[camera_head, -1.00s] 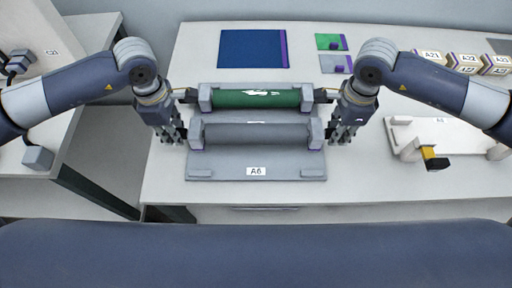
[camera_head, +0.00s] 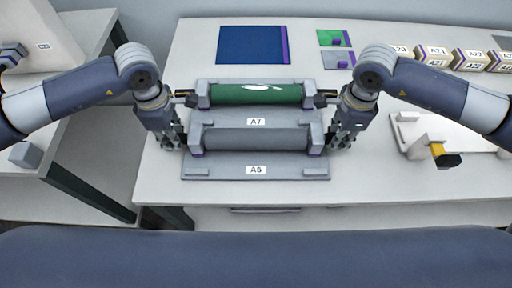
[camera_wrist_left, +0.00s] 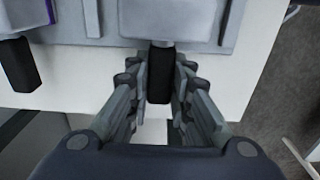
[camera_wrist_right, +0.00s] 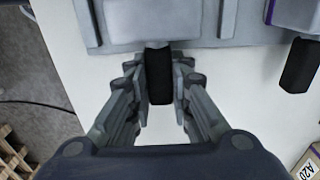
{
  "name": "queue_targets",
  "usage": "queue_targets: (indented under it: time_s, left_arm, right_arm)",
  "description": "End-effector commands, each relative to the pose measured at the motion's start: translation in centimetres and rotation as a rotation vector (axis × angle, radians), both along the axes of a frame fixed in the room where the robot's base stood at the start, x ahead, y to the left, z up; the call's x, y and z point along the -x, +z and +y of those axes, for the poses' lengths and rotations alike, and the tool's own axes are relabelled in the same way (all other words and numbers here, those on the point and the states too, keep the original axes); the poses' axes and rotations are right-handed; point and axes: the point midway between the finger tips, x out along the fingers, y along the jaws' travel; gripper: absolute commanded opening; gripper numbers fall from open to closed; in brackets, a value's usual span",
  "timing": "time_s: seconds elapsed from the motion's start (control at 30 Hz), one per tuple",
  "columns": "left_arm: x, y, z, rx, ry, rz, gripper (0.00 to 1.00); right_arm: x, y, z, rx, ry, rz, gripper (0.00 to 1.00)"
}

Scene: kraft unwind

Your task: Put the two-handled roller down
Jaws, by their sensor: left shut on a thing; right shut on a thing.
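The grey two-handled roller (camera_head: 255,139) lies level between the brackets of the front cradle, behind the A6 label. I cannot tell whether it bears fully on the cradle. My left gripper (camera_head: 172,138) is shut on its left black handle (camera_wrist_left: 160,75). My right gripper (camera_head: 341,137) is shut on its right black handle (camera_wrist_right: 158,75). The fingers hide the handles in the head view. The grey stand (camera_head: 200,173) sits on the white table, with an A7 label showing behind the roller.
A green roller (camera_head: 230,95) rests in the rear cradle, its black handle ends close to my grippers. A blue mat (camera_head: 250,46) lies behind. A white fixture with a yellow-black part (camera_head: 440,155) stands right. Labelled boxes (camera_head: 466,59) line the back right.

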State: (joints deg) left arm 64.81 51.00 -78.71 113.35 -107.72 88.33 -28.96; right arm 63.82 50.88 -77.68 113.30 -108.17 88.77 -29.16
Motion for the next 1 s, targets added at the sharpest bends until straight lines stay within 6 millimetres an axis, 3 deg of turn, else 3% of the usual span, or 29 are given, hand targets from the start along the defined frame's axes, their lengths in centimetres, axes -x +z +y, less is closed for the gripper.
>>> queue_targets:
  time_s: [0.07, 0.1, 0.2, 0.5, 0.63, 1.0]
  left_arm:
    - [-0.1, -0.5, -0.1, 0.003, 0.000, -0.003, 0.00]
    - [0.0, -0.6, -0.1, 0.002, 0.000, -0.001, 0.21]
    - [0.0, -0.4, -0.1, 0.001, 0.000, 0.000, 0.39]
    - [0.0, -0.4, 0.0, 0.000, 0.000, 0.000, 0.39]
    - [-0.1, 0.5, 0.0, 0.001, 0.000, -0.002, 0.39]
    - [-0.1, 7.9, -0.1, 0.002, -0.001, -0.005, 0.39]
  right_arm:
    - [-0.1, -0.5, 0.1, -0.003, 0.001, -0.003, 0.00]
    - [0.0, -0.6, 0.1, -0.002, 0.001, 0.000, 0.21]
    - [0.0, -0.4, 0.1, -0.001, 0.001, 0.000, 0.39]
    - [0.0, -0.4, 0.0, 0.000, 0.000, 0.000, 0.39]
    - [0.0, -0.4, 0.0, 0.000, 0.000, 0.000, 0.39]
    - [0.0, -0.4, 0.0, 0.000, 0.000, 0.000, 0.39]
